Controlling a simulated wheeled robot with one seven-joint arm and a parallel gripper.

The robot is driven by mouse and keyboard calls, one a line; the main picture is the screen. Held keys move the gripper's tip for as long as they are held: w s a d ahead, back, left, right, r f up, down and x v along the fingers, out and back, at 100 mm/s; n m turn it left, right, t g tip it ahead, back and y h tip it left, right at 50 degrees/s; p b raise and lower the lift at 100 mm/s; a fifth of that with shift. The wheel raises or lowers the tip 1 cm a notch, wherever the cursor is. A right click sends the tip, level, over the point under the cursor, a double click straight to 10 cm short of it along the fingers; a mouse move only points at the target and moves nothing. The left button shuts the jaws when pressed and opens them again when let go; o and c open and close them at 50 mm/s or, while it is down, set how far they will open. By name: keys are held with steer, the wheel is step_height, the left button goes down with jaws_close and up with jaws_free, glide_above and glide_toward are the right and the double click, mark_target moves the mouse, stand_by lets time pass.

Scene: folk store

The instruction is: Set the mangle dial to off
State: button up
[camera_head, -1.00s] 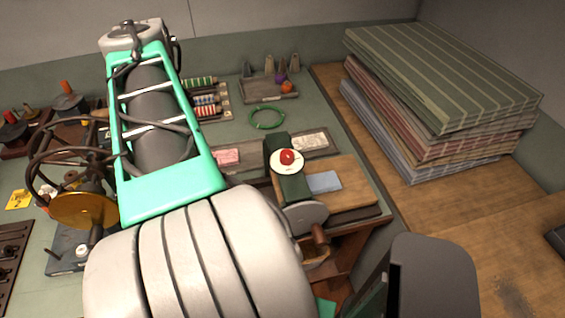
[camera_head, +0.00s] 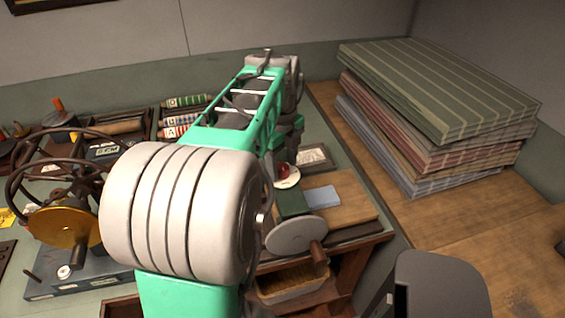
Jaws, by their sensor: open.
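The mangle (camera_head: 292,203) is a small dark green machine with a grey disc and a wooden-handled crank on its front. Its dial (camera_head: 284,170) is a red knob on a white round face, partly covered by my arm. I cannot read the dial's marks or setting. My gripper (camera_head: 281,155) points down at the end of my green and grey arm, just above and behind the dial in the picture. It is open and holds nothing that I can see. Its fingertips are mostly hidden, and I cannot tell whether they touch the knob.
A wooden board with a blue-grey block (camera_head: 322,196) lies right of the mangle. A tall stack of striped cloth (camera_head: 440,90) stands at the back right. A machine with a brass wheel (camera_head: 62,227) is at the left. The right wooden top is largely clear.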

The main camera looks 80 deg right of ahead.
jaws_close()
stand_by(0.6)
